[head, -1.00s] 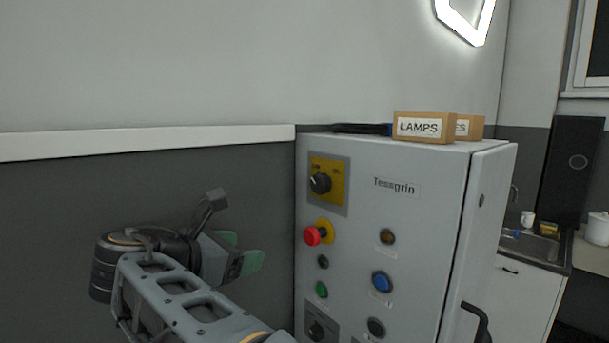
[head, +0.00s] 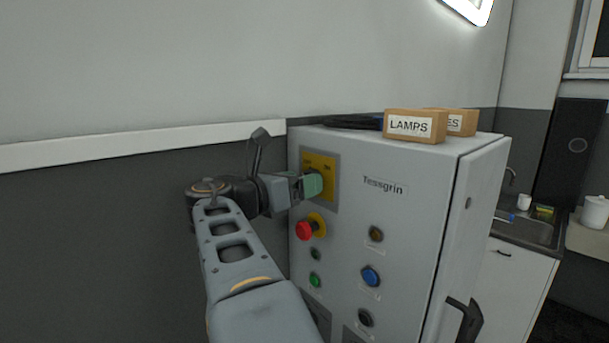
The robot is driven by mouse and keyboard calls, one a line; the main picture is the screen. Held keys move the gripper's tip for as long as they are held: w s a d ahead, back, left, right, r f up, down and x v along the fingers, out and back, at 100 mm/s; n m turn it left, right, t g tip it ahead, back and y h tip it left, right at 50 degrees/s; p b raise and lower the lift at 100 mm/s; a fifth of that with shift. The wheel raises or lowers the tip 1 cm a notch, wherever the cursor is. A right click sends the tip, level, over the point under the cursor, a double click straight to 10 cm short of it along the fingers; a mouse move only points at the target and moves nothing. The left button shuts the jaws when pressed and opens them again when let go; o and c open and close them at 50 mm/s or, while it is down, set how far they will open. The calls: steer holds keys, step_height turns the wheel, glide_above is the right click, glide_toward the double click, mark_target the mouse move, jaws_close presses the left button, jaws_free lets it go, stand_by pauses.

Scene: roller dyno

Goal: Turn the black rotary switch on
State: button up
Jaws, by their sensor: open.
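The rotary switch sits on a yellow plate (head: 328,163) at the upper left of the grey cabinet front. Its black knob is mostly hidden behind my gripper's green fingertips, so I cannot tell which way it points. My gripper (head: 311,185) reaches in from the left and is open, with its fingertips at the knob. I cannot tell whether they touch it or stand on both sides of it.
Below are a red emergency button (head: 305,231), a green button (head: 315,281) and a blue button (head: 370,276) on the cabinet (head: 410,215). The door handle (head: 467,322) juts out at the lower right. Boxes, one marked LAMPS (head: 415,126), stand on top.

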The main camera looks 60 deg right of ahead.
steer(key=shift+x, duration=1.05)
steer(key=shift+w, duration=0.1)
steer(key=c, duration=0.9)
steer(key=shift+c, duration=0.2)
